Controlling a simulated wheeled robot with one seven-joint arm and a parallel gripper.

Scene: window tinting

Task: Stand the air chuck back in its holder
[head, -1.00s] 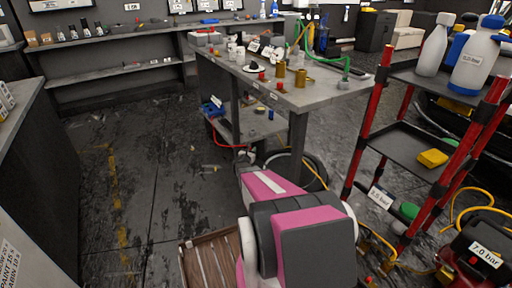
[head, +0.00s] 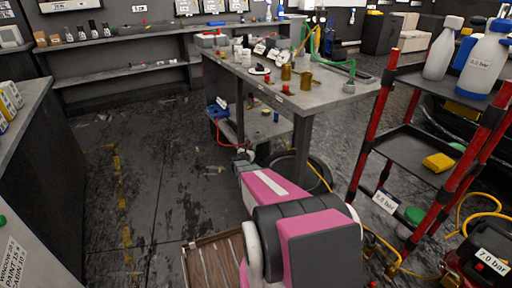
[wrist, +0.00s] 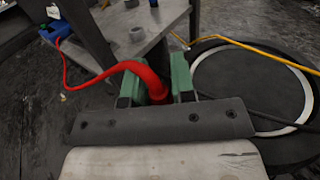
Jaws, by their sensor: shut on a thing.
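My gripper (wrist: 157,92) has two green-padded fingers, shut on the red end piece (wrist: 156,88) of a red hose (wrist: 84,82), which I take to be the air chuck. The hose curves up and left to a blue item (wrist: 60,28) on the table's lower shelf. The chuck's tip is hidden between the fingers. In the head view my gripper (head: 245,156) is small and low beside the table's lower shelf.
The grey work table (head: 335,88) carries brass cups (head: 306,80) and small items. A black round piece with a white ring (wrist: 292,80) lies right of my gripper, with a yellow hose (wrist: 245,45) over it. A red-posted rack (head: 410,155) stands right. The left floor is open.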

